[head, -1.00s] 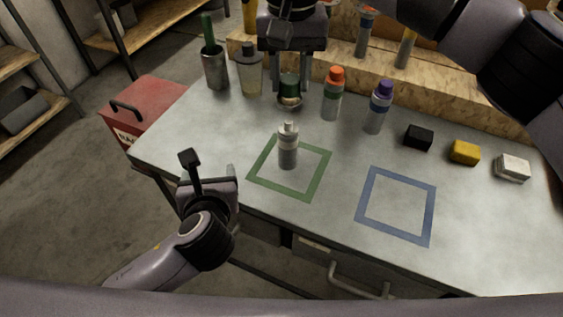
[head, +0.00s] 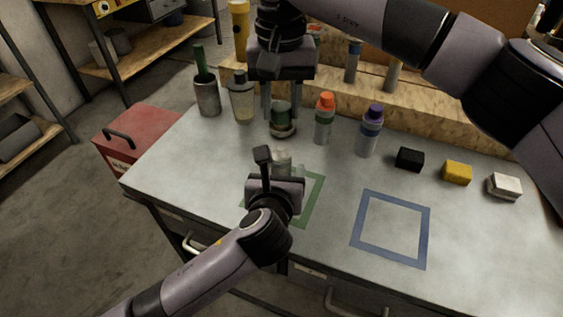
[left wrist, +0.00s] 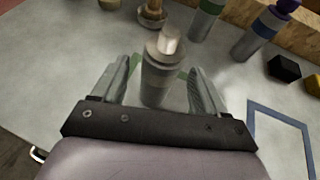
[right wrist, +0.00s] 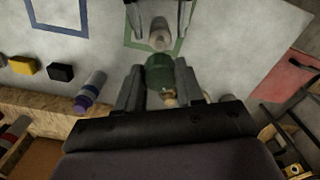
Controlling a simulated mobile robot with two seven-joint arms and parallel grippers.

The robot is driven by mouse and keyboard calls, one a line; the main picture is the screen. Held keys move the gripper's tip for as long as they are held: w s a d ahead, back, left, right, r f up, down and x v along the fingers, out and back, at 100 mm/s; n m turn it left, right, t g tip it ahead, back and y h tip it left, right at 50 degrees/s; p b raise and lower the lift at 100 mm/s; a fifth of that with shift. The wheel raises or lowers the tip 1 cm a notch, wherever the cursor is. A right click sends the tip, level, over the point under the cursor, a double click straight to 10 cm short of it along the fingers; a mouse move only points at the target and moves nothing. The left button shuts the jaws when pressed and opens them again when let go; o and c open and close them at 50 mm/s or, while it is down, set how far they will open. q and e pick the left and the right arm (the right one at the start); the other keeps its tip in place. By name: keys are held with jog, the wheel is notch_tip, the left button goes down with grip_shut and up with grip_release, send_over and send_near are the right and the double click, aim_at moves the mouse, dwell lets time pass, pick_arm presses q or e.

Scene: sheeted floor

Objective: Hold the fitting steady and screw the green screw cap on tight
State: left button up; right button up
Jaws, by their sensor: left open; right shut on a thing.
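The fitting, a pale grey bottle-like piece with a narrow light top, stands upright on the green square outline; it shows in the left wrist view (left wrist: 158,78) and is partly hidden by my left gripper in the head view (head: 281,158). My left gripper (left wrist: 161,85) is open, with one finger on each side of the fitting and visible gaps. My right gripper (head: 282,110) is shut on the green screw cap (right wrist: 159,72), at the back of the bench behind the fitting. A small round tan-rimmed piece (head: 283,130) shows just below the cap; I cannot tell whether they touch.
An orange-capped bottle (head: 324,120) and a purple-capped bottle (head: 369,132) stand right of the cap. Black, yellow (head: 457,172) and white blocks lie at right. The blue square outline (head: 357,225) is empty.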

pick_arm(q)
jog(key=shift+x, duration=2.25)
jog(key=c, duration=1.2)
